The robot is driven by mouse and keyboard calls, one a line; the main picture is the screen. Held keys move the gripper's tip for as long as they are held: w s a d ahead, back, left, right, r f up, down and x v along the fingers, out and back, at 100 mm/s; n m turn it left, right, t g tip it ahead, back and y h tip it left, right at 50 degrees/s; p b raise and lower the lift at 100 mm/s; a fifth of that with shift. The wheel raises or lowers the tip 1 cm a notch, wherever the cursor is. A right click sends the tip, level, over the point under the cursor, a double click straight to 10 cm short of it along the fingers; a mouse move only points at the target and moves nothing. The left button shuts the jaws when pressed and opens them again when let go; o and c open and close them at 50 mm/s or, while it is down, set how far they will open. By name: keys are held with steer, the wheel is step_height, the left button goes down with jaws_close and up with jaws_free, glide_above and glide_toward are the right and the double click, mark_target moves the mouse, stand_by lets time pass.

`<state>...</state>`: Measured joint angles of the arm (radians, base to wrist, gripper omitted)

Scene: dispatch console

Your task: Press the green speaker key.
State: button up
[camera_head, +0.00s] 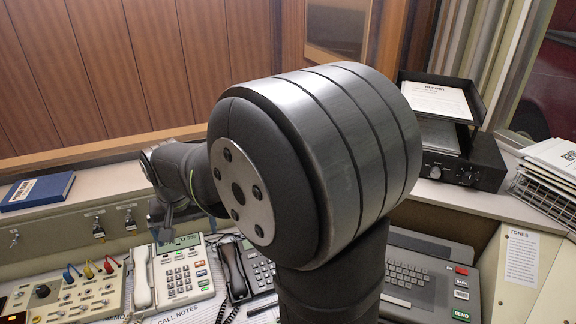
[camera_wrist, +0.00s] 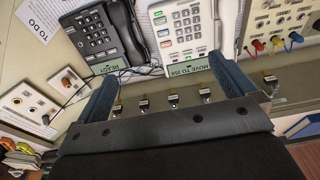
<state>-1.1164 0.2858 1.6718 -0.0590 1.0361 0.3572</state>
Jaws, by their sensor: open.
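A white desk phone (camera_head: 187,272) with a green display stands on the console at lower left. It shows upside down at the top of the wrist view (camera_wrist: 184,30). A column of small coloured side keys (camera_head: 202,274) runs beside its number pad. In the head view, my arm hides part of the gripper.
A dark phone (camera_wrist: 98,32) stands beside the white one, its handset between them. A panel with coloured plugs (camera_head: 72,290) is left of the white phone. Keys in locks (camera_wrist: 173,98) line the upright front behind. A keyboard unit (camera_head: 408,275) has a green SEND key.

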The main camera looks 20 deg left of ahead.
jaws_close()
stand_by(0.3)
stand_by(1.3)
